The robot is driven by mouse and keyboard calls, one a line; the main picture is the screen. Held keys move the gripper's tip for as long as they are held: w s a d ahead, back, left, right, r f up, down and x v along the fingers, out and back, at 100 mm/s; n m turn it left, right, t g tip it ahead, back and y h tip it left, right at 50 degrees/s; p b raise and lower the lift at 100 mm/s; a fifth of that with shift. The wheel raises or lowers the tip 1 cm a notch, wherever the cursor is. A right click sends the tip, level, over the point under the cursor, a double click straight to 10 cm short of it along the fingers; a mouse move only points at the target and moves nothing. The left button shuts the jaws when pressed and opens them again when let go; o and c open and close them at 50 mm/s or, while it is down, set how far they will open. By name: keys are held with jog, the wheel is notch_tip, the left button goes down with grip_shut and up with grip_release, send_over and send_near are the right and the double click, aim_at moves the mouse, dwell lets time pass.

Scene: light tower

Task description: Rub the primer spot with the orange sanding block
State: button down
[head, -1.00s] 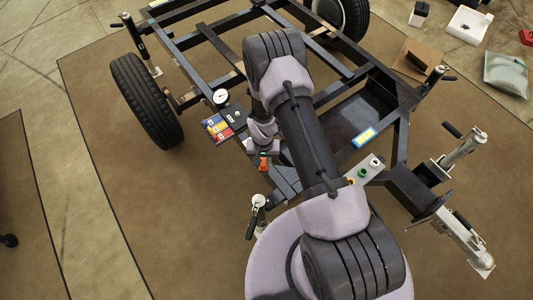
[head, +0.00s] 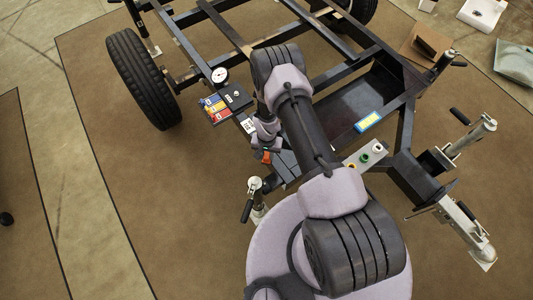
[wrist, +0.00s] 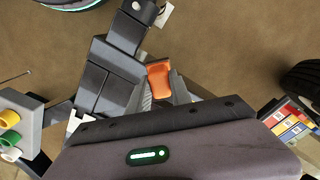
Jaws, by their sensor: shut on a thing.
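My gripper (head: 265,149) is shut on the orange sanding block (head: 266,157). In the wrist view the block (wrist: 158,80) shows between the grey finger parts of my gripper (wrist: 167,92), beside a dark flat-topped part of the trailer frame (wrist: 110,75). In the head view the block is over the front left of the black trailer frame (head: 287,165). I cannot tell whether the block touches the frame. I cannot make out the primer spot in either view.
A panel with coloured blocks and a gauge (head: 219,75) sits left of my gripper. A jack with a black handle (head: 255,185) stands just in front. A button box (head: 364,156) is to the right, and a tyre (head: 142,78) at the left. Brown mat lies clear at left.

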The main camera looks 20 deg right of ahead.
jog(key=shift+f+b, duration=1.05)
dwell(0.4)
